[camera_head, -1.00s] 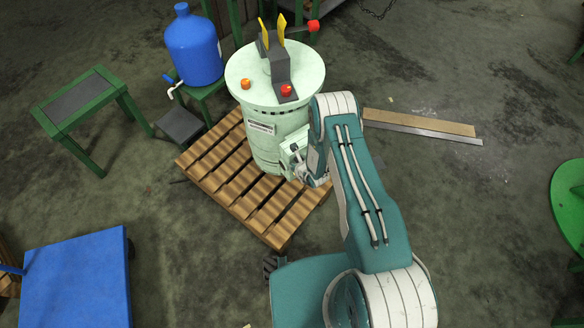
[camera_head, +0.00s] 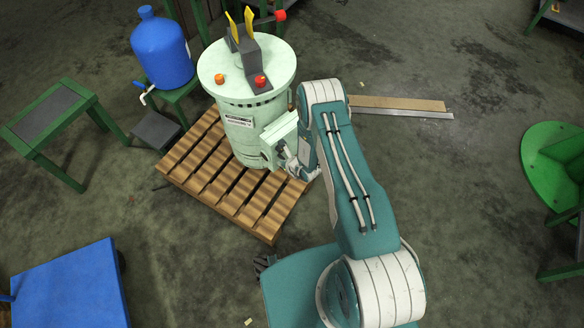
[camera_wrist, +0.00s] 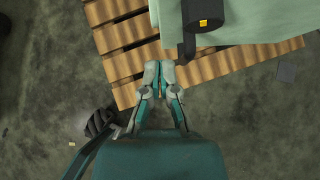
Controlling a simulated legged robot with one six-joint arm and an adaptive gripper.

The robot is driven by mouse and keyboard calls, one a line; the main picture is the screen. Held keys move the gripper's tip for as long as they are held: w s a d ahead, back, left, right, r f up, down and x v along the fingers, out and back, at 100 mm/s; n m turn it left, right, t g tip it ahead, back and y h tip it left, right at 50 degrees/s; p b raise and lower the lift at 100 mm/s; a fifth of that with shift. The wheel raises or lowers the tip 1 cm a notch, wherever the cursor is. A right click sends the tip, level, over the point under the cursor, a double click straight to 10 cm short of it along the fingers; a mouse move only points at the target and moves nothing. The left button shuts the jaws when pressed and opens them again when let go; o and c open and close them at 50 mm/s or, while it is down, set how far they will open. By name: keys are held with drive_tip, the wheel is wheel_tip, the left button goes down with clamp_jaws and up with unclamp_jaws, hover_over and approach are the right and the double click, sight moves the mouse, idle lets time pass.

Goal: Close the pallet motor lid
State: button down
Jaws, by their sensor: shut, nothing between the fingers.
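The pale green cylindrical machine (camera_head: 240,110) stands upright on a wooden pallet (camera_head: 190,170). Its pale green lid (camera_head: 283,127) stands out from the lower right side of the body, at an angle to it, in the head view. In the wrist view my gripper (camera_wrist: 160,72) is shut and empty over the pallet slats. A dark cylindrical part (camera_wrist: 202,30) with a yellow mark and a pale green surface (camera_wrist: 270,20) lie beyond the fingertips. I cannot tell whether the gripper touches the lid.
A blue water jug (camera_head: 162,52) on a green stand is behind left. A green stool (camera_head: 50,115) and a blue-topped platform (camera_head: 65,285) are at left. A plank (camera_head: 400,103) lies on the floor at right.

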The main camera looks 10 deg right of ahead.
drive_tip(key=v, duration=0.8)
drive_tip(key=shift+s+d+r, duration=0.2)
drive_tip(key=shift+d+r, duration=0.05)
drive_tip(key=shift+d, duration=0.15)
drive_tip(key=a+r+n+g+y, duration=0.1)
drive_tip(key=a+r+n+y, duration=0.3)
drive_tip(key=r, duration=0.7)
drive_tip(key=a+r+n+g, duration=0.1)
drive_tip(key=a+r+n, duration=0.1)
drive_tip(key=r+n, duration=0.65)
drive_tip(key=a+r+n+g+y, duration=0.1)
drive_tip(key=a+r+n+y, duration=0.2)
drive_tip(key=r, duration=1.1)
drive_tip(key=s+d+r+n+h, duration=0.5)
drive_tip(key=s+r+n, duration=0.2)
drive_tip(key=s, duration=0.5)
drive_tip(key=s+d+r+n+h, duration=0.5)
drive_tip(key=s+r+n, duration=0.3)
drive_tip(key=s+r, duration=0.4)
drive_tip(key=shift+d+r+t+h, duration=0.2)
drive_tip(key=shift+d+t+h, duration=0.1)
drive_tip(key=shift+h, duration=0.3)
